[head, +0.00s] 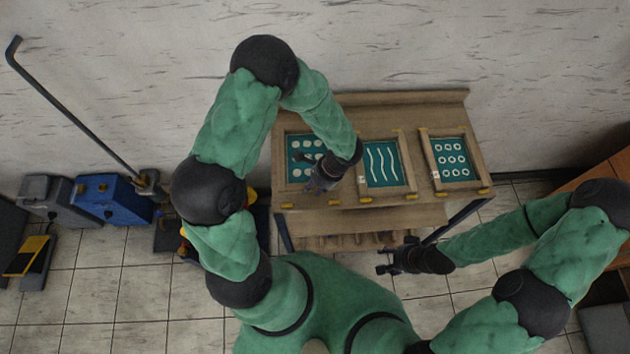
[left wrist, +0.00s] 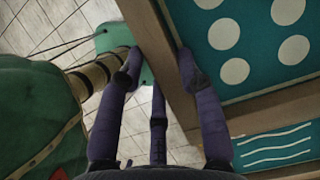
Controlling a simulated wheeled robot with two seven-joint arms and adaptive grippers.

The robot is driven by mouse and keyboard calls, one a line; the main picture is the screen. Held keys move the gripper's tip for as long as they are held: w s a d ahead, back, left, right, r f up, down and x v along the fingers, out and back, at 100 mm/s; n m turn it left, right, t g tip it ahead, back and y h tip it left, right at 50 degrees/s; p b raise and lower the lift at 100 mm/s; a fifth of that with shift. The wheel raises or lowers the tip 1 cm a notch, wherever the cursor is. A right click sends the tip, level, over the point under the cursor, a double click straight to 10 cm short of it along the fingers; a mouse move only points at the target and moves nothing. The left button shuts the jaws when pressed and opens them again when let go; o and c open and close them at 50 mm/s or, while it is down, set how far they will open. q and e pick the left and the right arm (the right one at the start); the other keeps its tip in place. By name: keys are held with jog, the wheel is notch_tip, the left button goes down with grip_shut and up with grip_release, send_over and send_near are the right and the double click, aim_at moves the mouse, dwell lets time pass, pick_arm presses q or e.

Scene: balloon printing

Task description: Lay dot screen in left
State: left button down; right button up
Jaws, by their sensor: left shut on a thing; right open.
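The dot screen (head: 294,146), a teal panel with white dots in a wooden frame, is at the left place of the wooden bench. It shows large in the left wrist view (left wrist: 248,66). My left gripper (head: 316,184) is over its front edge, with fingers on both sides of a wooden bar (left wrist: 163,55) beside the panel, shut on the frame. My left forearm and gripper hide the screen's right part. I cannot tell whether the screen lies fully flat. My right gripper (head: 385,262) is open and empty, below and in front of the bench.
A wavy-line screen (head: 384,164) lies in the middle place and a ring screen (head: 455,158) in the right place. A lower shelf (head: 345,219) is under the bench top. A blue box (head: 105,200) stands on the floor at left. A wooden cabinet (head: 606,176) is at right.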

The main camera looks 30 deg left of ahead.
aim_at(310, 200)
pick_arm(q)
jog(key=shift+w+f+b, duration=0.2)
jog(key=shift+f+b, duration=0.25)
jog(key=shift+f, duration=0.45)
notch_tip(310, 200, down, 4)
jog(key=b, duration=0.2)
jog(key=shift+r+b, duration=0.2)
jog(key=shift+b, duration=0.15)
jog(key=shift+f+b, duration=1)
jog(key=shift+f, duration=0.05)
jog(key=shift+s, duration=0.1)
jog(key=shift+s+f+b, duration=0.1)
jog(key=shift+f+b, duration=0.05)
jog(key=shift+b, duration=0.25)
jog(key=c, duration=0.9)
grip_release()
jog(key=shift+o, duration=0.7)
